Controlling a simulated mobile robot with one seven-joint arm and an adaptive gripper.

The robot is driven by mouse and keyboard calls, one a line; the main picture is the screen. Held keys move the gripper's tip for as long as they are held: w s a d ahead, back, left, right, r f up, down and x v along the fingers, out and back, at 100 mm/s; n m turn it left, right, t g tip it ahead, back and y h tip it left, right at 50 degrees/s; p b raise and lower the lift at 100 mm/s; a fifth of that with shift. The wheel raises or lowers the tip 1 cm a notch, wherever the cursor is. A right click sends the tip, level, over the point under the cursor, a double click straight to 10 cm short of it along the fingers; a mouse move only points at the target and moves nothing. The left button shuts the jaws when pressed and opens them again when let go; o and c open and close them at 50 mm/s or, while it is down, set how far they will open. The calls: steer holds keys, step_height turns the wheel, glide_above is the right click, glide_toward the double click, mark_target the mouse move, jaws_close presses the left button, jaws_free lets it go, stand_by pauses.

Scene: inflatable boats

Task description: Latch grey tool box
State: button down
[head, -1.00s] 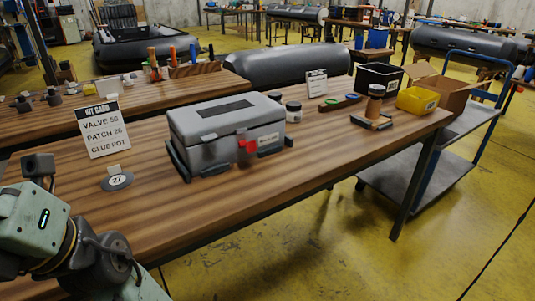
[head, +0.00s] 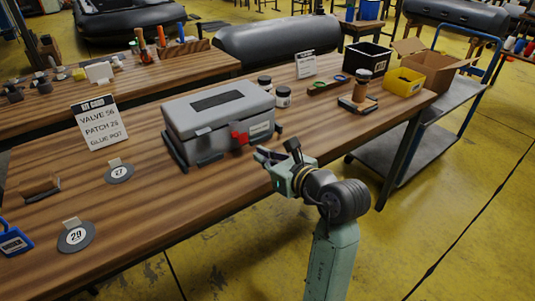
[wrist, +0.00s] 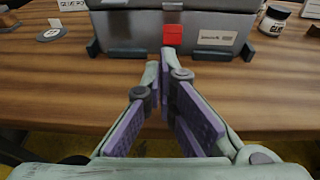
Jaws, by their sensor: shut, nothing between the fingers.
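The grey tool box (head: 218,118) stands on the wooden workbench with its lid down, between dark corner brackets. Its red latch (head: 238,138) is on the front face; in the wrist view the latch (wrist: 173,35) is straight ahead, just beyond my fingertips. I cannot tell whether the latch is fastened. My gripper (head: 261,156) is in front of the box, to the right of and below the latch in the head view. In the wrist view my gripper (wrist: 161,68) has its purple-padded fingers shut with nothing between them, apart from the latch.
Dark-lidded jars (head: 283,97) stand right of the box. A kit card (head: 98,122) and round tags (head: 119,172) are to its left. A black bin (head: 367,57) and yellow bin (head: 404,81) sit at the bench's right end. The bench in front of the box is clear.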

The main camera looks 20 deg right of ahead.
mark_target(240, 138)
steer(key=shift+h, duration=0.3)
steer(key=w+f+b, duration=0.1)
steer(key=w+f, duration=0.3)
steer(key=w, duration=0.1)
steer(key=shift+a+f+b, duration=0.15)
steer(key=shift+f+b, duration=0.1)
steer(key=shift+b, duration=0.15)
steer(key=shift+w+a+r, duration=0.1)
steer(key=shift+w+a, duration=0.05)
steer(key=shift+w, duration=0.35)
steer(key=shift+w+a+r, duration=0.1)
steer(key=shift+w+a, duration=0.05)
steer(key=shift+w, duration=0.35)
steer(key=shift+w+a, duration=0.2)
steer(key=shift+w, duration=0.4)
steer(key=shift+r+p, duration=0.1)
steer(key=shift+p, duration=0.2)
